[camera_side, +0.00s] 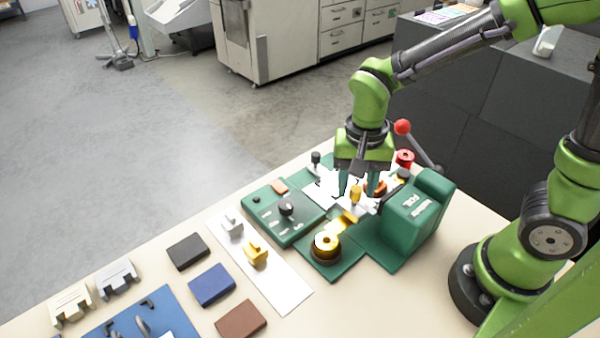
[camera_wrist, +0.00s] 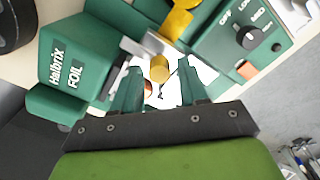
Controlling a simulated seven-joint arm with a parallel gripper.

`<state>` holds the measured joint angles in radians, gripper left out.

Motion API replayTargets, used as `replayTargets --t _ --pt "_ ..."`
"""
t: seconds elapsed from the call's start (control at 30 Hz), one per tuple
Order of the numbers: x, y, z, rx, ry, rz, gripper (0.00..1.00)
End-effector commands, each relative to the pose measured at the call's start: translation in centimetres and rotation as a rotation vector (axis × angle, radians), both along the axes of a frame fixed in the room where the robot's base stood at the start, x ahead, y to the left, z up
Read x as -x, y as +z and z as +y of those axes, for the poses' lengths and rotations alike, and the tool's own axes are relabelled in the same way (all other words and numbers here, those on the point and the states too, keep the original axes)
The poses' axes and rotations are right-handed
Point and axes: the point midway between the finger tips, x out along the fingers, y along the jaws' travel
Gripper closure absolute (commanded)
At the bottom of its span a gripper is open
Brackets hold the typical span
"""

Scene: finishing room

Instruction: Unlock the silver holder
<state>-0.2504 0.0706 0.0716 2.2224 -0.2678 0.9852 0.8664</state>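My gripper (camera_side: 357,192) points down over the green foil machine, its two fingers apart. A short gold knob (camera_side: 355,194) stands between the fingers. In the wrist view the gold knob (camera_wrist: 159,69) has a gap to each finger of my gripper (camera_wrist: 159,74), so nothing is clamped. A silver bar (camera_wrist: 140,48) runs beside the knob; it shows as a silver piece (camera_side: 366,207) below the gripper in the side view. I cannot tell if this is the holder's lock. Another small silver piece (camera_side: 231,222) lies on the white strip.
The green machine housing (camera_side: 416,221) rises close right of my gripper. A red-balled lever (camera_side: 403,127) stands behind. A gold roll (camera_side: 326,246) and dial panel (camera_side: 286,209) are in front. Coloured blocks (camera_side: 211,285) lie at the table's near left.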

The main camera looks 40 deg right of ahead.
Motion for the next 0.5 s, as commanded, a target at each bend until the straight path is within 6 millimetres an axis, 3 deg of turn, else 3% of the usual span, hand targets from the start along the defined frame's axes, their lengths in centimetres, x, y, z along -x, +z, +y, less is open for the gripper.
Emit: replayTargets --t 0.33,0.5 --pt "0.0 0.1 0.0 0.0 0.002 0.001 0.49" --pt "-0.1 1.8 0.0 0.0 0.003 -0.004 0.49"
